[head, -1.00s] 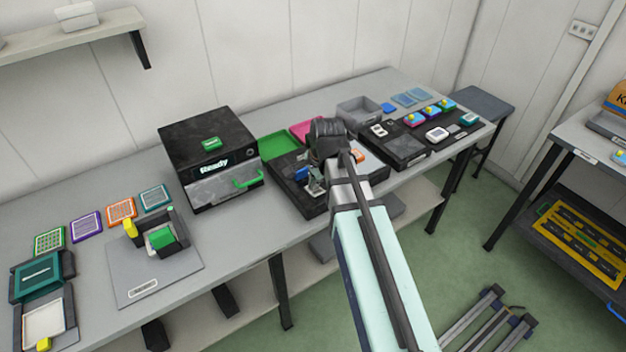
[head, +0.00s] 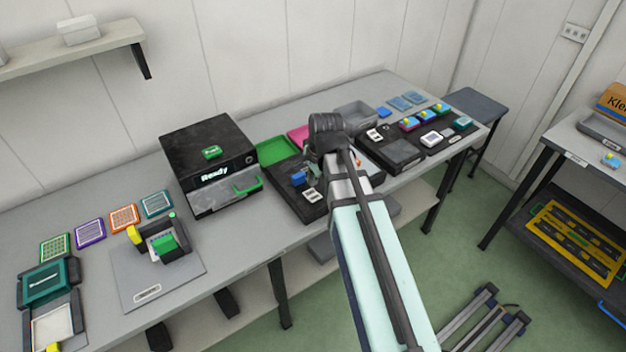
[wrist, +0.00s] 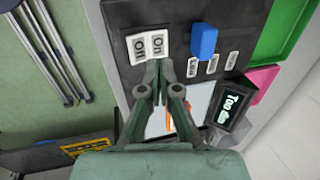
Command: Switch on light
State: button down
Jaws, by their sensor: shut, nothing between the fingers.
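The light switch (wrist: 150,47) is a white rocker marked "Off" and "On" on a black panel (wrist: 120,18), at the upper middle of the wrist view. It also shows in the head view (head: 312,195), small, left of my arm. My gripper (wrist: 165,64) is shut and empty, its fingertips at the lower edge of the rocker near the "On" half. I cannot tell whether they touch it. A small dark display (wrist: 232,108) reads "Too dim". In the head view my wrist hides much of the panel, and the fingertips are hard to make out.
A blue knob or slider (wrist: 204,40) stands up from the panel beside the switch. A white plate with an orange thing (wrist: 192,122) lies behind my fingers. Green (wrist: 275,25) and pink (wrist: 262,82) trays lie beyond the panel. A black "Ready" box (head: 205,150) stands to the left.

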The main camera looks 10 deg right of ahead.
aim_at(313, 196)
jog(key=w+b+v, duration=0.1)
jog(key=w+v, duration=0.1)
jog(key=v, duration=0.7)
jog(key=shift+a+r+b, duration=0.3)
jog(key=shift+a+r, duration=0.05)
jog(key=shift+a, duration=0.05)
